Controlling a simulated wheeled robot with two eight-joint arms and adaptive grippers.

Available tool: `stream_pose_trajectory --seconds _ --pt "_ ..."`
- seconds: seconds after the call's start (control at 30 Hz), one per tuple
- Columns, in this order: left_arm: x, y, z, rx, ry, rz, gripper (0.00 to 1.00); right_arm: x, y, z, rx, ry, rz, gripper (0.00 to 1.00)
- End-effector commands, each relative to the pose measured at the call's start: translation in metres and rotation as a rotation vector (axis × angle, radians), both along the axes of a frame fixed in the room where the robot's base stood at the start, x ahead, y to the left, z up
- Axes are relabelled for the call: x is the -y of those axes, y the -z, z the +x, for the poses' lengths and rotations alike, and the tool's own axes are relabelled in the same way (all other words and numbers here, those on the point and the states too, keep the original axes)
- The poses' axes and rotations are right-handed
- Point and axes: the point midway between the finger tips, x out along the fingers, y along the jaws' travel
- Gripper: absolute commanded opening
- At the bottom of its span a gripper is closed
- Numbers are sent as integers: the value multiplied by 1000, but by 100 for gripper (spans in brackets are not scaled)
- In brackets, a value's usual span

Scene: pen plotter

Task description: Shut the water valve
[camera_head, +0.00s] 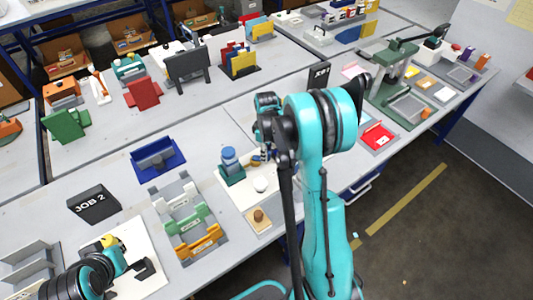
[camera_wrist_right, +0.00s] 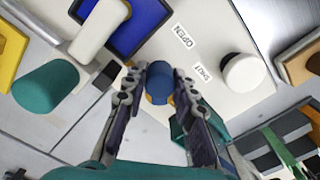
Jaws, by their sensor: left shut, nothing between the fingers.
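In the right wrist view a round blue knob (camera_wrist_right: 160,76) with a yellow part under it sits between my right gripper's fingertips (camera_wrist_right: 160,73), which touch its two sides. Labels OPEN (camera_wrist_right: 184,36) and SHUT (camera_wrist_right: 202,72) are on the white board (camera_wrist_right: 215,22) beside it. In the head view my right gripper (camera_head: 265,152) is low over the white board, mostly hidden by my arm, and the knob cannot be made out clearly. My left gripper (camera_head: 147,269) is shut and empty over the white board at the lower left.
A teal block with a blue cylinder (camera_head: 229,156) stands left of my right gripper. A rack with coloured bars (camera_head: 195,222), a blue tray (camera_head: 157,160) and the JOB 2 sign (camera_head: 94,204) stand further left.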

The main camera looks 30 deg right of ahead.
Motion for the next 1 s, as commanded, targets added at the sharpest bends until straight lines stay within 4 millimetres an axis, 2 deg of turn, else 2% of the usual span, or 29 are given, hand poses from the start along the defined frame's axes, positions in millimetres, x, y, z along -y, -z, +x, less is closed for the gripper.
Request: stream_pose_trajectory --seconds 0.27,0.47,1.0 --pt "0 1 0 0 0 0 0 -1 0 -1 0 27 0 0" --pt "0 2 0 0 0 0 0 -4 0 -4 0 118 0 0" --pt "0 9 0 0 0 0 0 -23 1 -14 0 601 0 0"
